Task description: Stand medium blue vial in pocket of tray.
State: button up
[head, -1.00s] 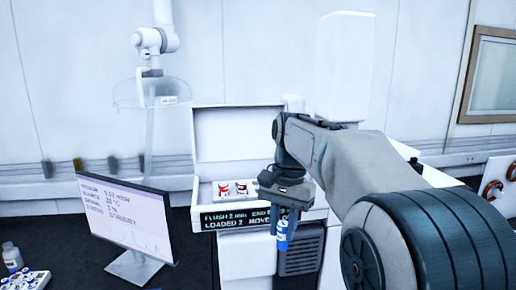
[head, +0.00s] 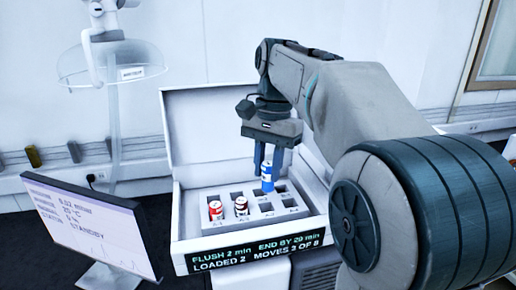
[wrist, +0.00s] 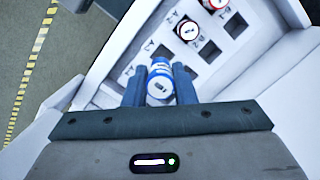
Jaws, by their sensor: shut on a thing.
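The blue vial (head: 267,177) with a white band is upright between the fingers of my gripper (head: 267,160). In the wrist view the vial (wrist: 160,82) shows its cap end between the two fingers of my gripper (wrist: 160,92). The tray (head: 222,199) is white with square pockets and sits in an open white case. The vial is over the right part of the tray; I cannot tell whether its lower end is inside a pocket. A red vial (head: 215,210) and a dark-red-and-white vial (head: 241,206) stand in pockets at the left of the front row.
The case's raised lid (head: 215,125) stands behind the tray. A text display (head: 250,248) runs along the case front. A monitor (head: 85,225) stands at the left, and a clear hood (head: 112,62) hangs at the upper left. Several pockets are empty.

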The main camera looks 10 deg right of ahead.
aim_at(266, 190)
jog(key=shift+w+f, duration=0.15)
jog(key=shift+w, duration=0.25)
jog(key=shift+s+f+b, duration=0.25)
jog(key=shift+f+b, duration=0.5)
jog(key=shift+b, duration=0.2)
jog(key=shift+w+f+b, duration=0.1)
jog(key=shift+f+b, duration=1.1)
jog(key=shift+p, duration=0.4)
jog(key=shift+f, duration=0.1)
jog(key=shift+f+b, duration=0.9)
jog(key=shift+f, duration=0.3)
jog(key=shift+f, duration=0.1)
jog(key=shift+f+b, duration=0.35)
jog(key=shift+f, duration=0.15)
